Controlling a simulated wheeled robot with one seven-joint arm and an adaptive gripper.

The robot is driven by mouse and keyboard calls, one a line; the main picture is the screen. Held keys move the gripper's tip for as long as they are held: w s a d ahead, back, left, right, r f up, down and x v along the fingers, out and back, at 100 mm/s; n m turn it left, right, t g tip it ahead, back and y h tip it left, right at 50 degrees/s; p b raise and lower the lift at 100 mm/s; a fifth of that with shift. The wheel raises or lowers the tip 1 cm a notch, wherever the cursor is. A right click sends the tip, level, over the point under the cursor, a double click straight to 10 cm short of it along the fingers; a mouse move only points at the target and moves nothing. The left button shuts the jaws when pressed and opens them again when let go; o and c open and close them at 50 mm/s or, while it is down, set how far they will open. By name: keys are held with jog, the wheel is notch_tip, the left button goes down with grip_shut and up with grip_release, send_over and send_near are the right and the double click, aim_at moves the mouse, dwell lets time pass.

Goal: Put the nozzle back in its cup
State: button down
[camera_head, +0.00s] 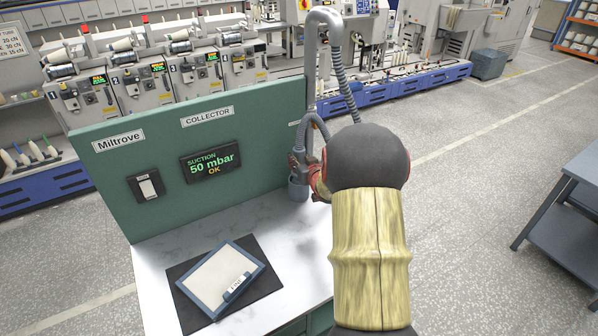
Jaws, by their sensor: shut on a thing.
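The grey cup (299,190) stands against the green panel at the back of the white worktop. The nozzle, on the end of a grey hose (312,121), is right at or just above the cup's mouth. My gripper (303,168) is shut on the nozzle and covers part of it. My own arm hides the area to the right of the gripper. I cannot tell whether the nozzle's tip is inside the cup or only over it.
A blue-rimmed tray (254,254) lies on a dark mat (192,318). A vertical pipe (310,70) stands behind the cup. The worktop between tray and cup is clear.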

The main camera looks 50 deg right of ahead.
jog(key=shift+f+b, duration=0.45)
jog(key=shift+f, duration=1.65)
jog(key=c, duration=1.5)
grip_release()
jog(key=shift+f, duration=0.1)
jog(key=shift+o, duration=0.8)
